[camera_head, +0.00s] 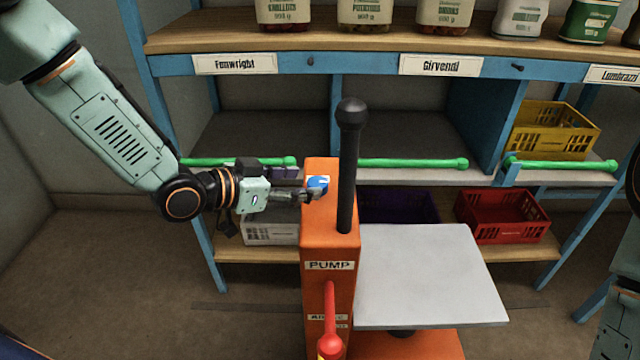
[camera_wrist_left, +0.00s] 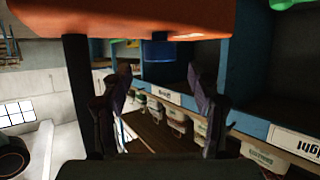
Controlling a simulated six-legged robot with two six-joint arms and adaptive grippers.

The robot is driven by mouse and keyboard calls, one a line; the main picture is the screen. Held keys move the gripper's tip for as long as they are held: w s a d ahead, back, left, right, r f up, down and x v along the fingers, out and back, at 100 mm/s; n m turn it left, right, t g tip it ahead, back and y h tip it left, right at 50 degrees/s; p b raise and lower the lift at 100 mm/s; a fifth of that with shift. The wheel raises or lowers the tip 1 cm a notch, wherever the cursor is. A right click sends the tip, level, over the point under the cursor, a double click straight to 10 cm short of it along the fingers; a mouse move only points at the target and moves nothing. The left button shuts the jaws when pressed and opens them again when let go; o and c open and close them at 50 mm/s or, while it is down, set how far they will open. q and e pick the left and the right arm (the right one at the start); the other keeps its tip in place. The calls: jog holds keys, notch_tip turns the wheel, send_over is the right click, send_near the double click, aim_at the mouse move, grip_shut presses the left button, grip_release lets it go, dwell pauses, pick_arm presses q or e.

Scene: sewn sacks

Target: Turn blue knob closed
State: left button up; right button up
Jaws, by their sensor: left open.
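The blue knob (camera_head: 318,183) sits on the top left part of the orange pump (camera_head: 331,227), beside the upright black lever. My left gripper (camera_head: 309,193) reaches in from the left with its fingertips at the knob. In the left wrist view the knob (camera_wrist_left: 158,49) shows beyond the open fingers (camera_wrist_left: 159,68), roughly centred between the tips. The picture does not settle whether a finger touches it. The fingers partly hide the knob in the head view. My right gripper is not in view.
The black lever (camera_head: 349,165) stands close to the right of the knob. A red handle (camera_head: 329,320) is on the pump's front, and a grey platform (camera_head: 425,275) extends right. Behind stands a blue shelf with green rails (camera_head: 410,163), a red crate (camera_head: 502,216) and a yellow crate (camera_head: 552,130).

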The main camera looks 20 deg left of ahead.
aim_at(317, 182)
pick_arm(q)
jog(key=b+x, duration=0.1)
jog(key=x, duration=0.1)
jog(key=shift+w+d+f, duration=0.2)
jog(key=shift+w+f, duration=0.05)
jog(key=shift+f, duration=0.05)
jog(key=shift+b+x, duration=0.35)
jog(key=shift+x, duration=0.85)
jog(key=shift+r, duration=0.15)
jog(key=shift+c, duration=0.6)
jog(key=shift+c, duration=1.4)
jog(key=c, duration=0.8)
